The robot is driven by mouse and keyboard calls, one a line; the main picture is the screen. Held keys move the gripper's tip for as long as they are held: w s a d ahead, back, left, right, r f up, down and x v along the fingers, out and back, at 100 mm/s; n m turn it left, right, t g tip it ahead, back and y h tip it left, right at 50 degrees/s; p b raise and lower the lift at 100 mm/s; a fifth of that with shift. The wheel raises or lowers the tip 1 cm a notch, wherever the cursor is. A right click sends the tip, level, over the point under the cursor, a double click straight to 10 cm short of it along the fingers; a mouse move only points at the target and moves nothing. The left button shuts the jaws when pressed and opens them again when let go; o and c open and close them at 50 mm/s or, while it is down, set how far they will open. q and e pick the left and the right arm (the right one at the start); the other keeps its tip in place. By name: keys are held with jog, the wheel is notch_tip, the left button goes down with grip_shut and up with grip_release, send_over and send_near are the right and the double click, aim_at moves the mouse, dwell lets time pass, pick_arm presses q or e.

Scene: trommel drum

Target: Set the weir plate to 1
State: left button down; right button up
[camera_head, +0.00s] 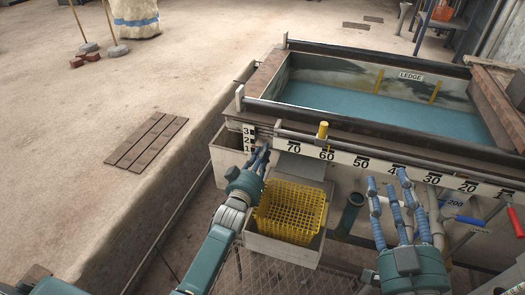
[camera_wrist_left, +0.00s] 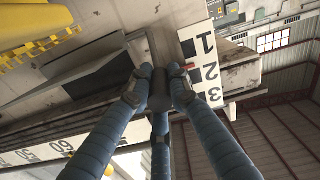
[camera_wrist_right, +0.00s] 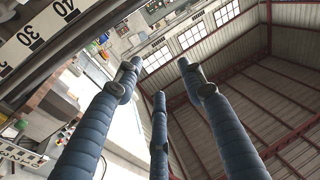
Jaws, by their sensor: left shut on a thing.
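The weir plate's white number scale (camera_head: 248,140) reads 3, 2, 1 from top to bottom at the tank's left corner. It also shows in the left wrist view (camera_wrist_left: 206,66). My left gripper (camera_head: 262,152) is beside the scale. In the left wrist view its fingers are closed around a dark round handle (camera_wrist_left: 160,92). A small red pointer (camera_wrist_left: 190,67) there lies beside the scale, close to the 2. The plate itself is mostly hidden by my fingers. My right gripper (camera_head: 396,185) is open and empty in front of the tank's long scale.
A yellow basket (camera_head: 290,212) sits in a tray just right of my left gripper. The long scale (camera_head: 365,163) runs along the tank front, with a yellow knob (camera_head: 323,130) above it. Red (camera_head: 516,221) and blue (camera_head: 470,220) handles are at the right.

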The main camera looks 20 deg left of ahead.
pick_arm(q)
notch_tip(320, 180, down, 3)
jog(key=shift+r+b, duration=0.15)
jog(key=shift+b, duration=0.25)
pick_arm(e)
notch_tip(320, 180, up, 7)
jog(key=s+t+y, duration=0.1)
jog(key=s+t, duration=0.1)
jog(key=t, duration=0.1)
jog(key=shift+a, duration=0.2)
jog(key=shift+f, duration=0.1)
pick_arm(q)
jog(key=c, duration=1.6)
grip_release()
jog(key=shift+c, duration=0.2)
pick_arm(e)
jog(key=shift+w, duration=0.1)
pick_arm(q)
jog(key=shift+r, duration=0.1)
jog(key=shift+s, duration=0.1)
jog(key=s, duration=1.2)
jog(key=shift+a, duration=0.25)
jog(key=shift+r, duration=0.1)
